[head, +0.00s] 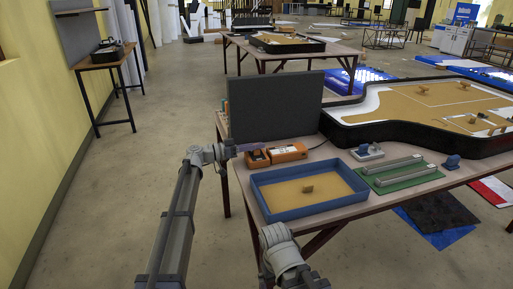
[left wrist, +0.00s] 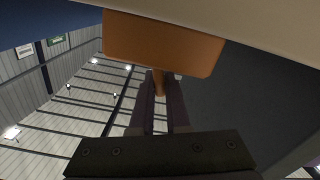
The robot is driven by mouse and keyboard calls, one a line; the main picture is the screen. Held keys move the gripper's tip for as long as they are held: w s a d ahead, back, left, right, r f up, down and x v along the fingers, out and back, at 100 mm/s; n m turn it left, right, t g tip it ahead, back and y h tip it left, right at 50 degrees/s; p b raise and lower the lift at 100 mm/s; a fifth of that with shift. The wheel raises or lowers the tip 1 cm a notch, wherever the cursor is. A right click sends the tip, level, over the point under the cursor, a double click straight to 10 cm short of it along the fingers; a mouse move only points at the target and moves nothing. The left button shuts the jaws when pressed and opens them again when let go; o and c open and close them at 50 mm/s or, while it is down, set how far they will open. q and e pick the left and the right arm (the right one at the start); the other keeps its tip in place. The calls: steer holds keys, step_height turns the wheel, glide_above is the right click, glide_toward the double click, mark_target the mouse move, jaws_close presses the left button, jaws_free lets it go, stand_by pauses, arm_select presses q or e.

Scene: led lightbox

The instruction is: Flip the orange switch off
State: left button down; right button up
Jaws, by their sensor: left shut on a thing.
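A small orange switch box (head: 257,159) stands near the left edge of the table, beside a longer orange device with a white label (head: 289,152). My left gripper (head: 252,147) reaches in from the left at the box, its fingers level with the top of it. In the left wrist view an orange block (left wrist: 163,45) is close in front of the fingers. My left gripper (left wrist: 159,96) is shut there on a narrow orange piece (left wrist: 158,84), which looks like the switch's lever. Its on or off position cannot be told. My right gripper is out of view.
A dark upright panel (head: 275,105) stands behind the orange devices. A blue tray (head: 262,196) with a small tan block lies in front. A green board with grey rails (head: 403,178) and a black-rimmed field (head: 343,137) lie to the right.

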arm_select(q)
steer(key=shift+w+n, duration=0.1)
steer(key=shift+n, duration=0.4)
steer(key=c, duration=0.9)
jaws_free()
steer(key=shift+a, duration=0.1)
steer(key=v, duration=0.7)
steer(key=shift+a, duration=0.35)
